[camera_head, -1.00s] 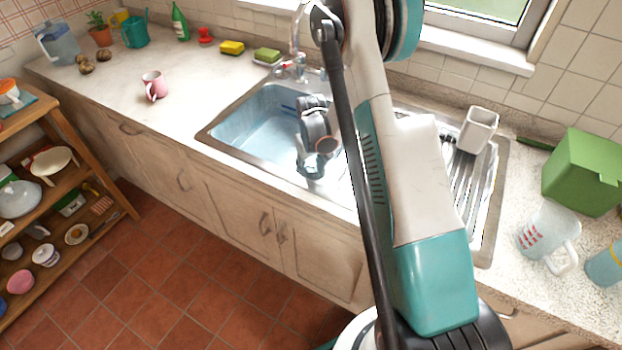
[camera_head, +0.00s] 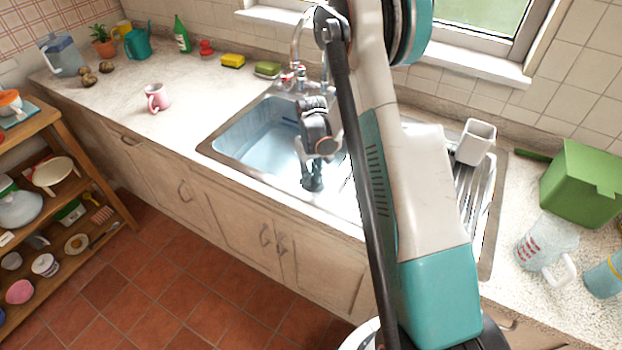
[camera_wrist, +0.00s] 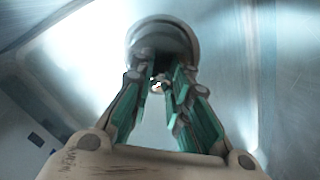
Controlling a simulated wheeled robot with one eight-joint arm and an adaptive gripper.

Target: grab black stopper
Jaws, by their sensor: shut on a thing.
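My gripper (camera_head: 312,183) is low at the front side of the sink basin in the head view. In the wrist view its teal fingers (camera_wrist: 160,75) are drawn close together around a thing at their tips. A round, dark grey disc with a paler rim, which looks like the stopper (camera_wrist: 163,36), shows at the fingertips. The fingers hide part of it. In the head view I cannot make out the stopper, as the gripper and arm cover that spot.
The tap (camera_head: 297,45) stands behind the basin. A white cup-like holder (camera_head: 475,141) is on the drainboard, with a green box (camera_head: 583,187) further right. A pink mug (camera_head: 157,97) stands on the left counter.

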